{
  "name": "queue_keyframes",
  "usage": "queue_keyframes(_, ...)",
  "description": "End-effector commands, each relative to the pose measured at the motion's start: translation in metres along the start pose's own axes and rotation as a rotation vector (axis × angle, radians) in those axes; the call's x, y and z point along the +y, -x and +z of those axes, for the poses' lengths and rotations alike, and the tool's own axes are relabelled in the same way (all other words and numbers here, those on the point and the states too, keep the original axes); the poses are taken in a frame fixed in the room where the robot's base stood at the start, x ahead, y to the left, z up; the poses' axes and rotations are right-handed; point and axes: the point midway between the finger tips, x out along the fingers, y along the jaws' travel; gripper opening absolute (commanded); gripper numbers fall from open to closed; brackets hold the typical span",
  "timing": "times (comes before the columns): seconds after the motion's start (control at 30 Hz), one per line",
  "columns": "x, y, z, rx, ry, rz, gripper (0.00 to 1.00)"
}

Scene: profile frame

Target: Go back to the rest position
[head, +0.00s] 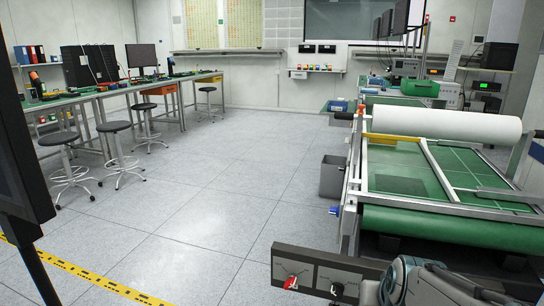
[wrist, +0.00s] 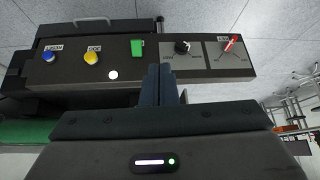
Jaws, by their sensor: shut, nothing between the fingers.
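My gripper (wrist: 167,72) shows in the wrist view with its two dark fingers together and nothing between them. The fingertips lie in front of the lower edge of a dark control panel (wrist: 150,72), between the green switch (wrist: 137,48) and the black knob (wrist: 182,46). I cannot tell whether they touch the panel. In the head view, part of my arm (head: 400,283) is at the bottom right, in front of the panel (head: 315,262); the gripper's fingers are not visible there.
The panel also carries a blue button (wrist: 48,56), a yellow button (wrist: 91,57), a lit white lamp (wrist: 112,74) and a red knob (wrist: 230,43). A machine with a green bed (head: 440,220) and white roll (head: 446,126) stands right. Stools (head: 115,127) stand left; the middle floor is clear.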

Motion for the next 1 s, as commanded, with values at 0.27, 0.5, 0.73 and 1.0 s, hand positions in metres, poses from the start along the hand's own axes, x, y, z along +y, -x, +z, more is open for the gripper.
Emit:
queue_keyframes(0.27,-0.034,0.094,-0.019,-0.119,0.081,-0.046,0.00)
queue_keyframes(0.5,-0.054,0.164,-0.025,-0.220,0.146,-0.064,0.00)
queue_keyframes(0.73,-0.061,0.205,-0.026,-0.286,0.189,-0.066,0.00)
queue_keyframes(1.0,-0.063,0.210,-0.023,-0.303,0.198,-0.065,0.00)
